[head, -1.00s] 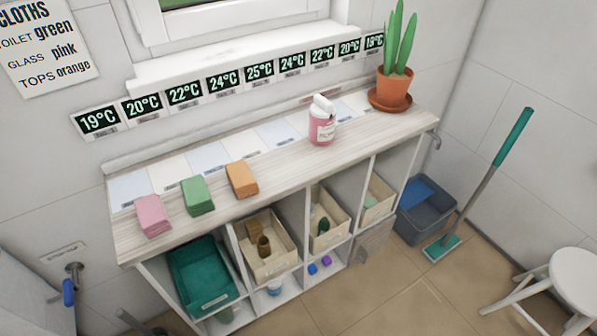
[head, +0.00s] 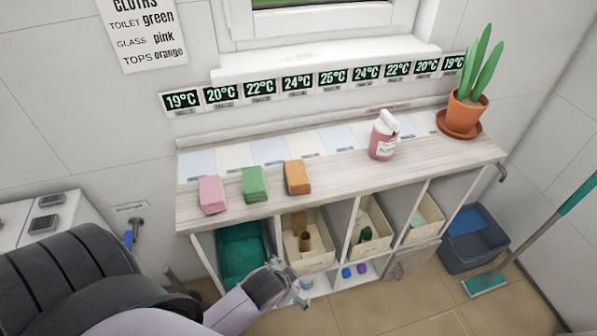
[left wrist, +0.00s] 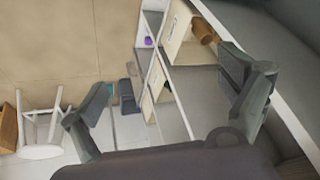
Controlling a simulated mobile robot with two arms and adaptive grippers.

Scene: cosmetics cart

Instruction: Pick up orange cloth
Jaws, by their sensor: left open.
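The orange cloth (head: 297,177) is a folded block on the wooden shelf top. It is the rightmost of three cloths, beside the green cloth (head: 255,184) and the pink cloth (head: 212,194). My left gripper (head: 287,287) is in front of the shelf unit, lower in the picture than the orange cloth and apart from it. In the left wrist view its two fingers (left wrist: 172,92) are spread with nothing between them. No cloth shows in that view. My right gripper is in neither view.
A pink bottle (head: 383,136) and a potted plant (head: 464,110) stand further right on the shelf top (head: 340,170). Bins, including a teal one (head: 240,250), fill the compartments below. A cloth sign (head: 146,35) hangs on the wall. A white stool (left wrist: 40,130) shows in the left wrist view.

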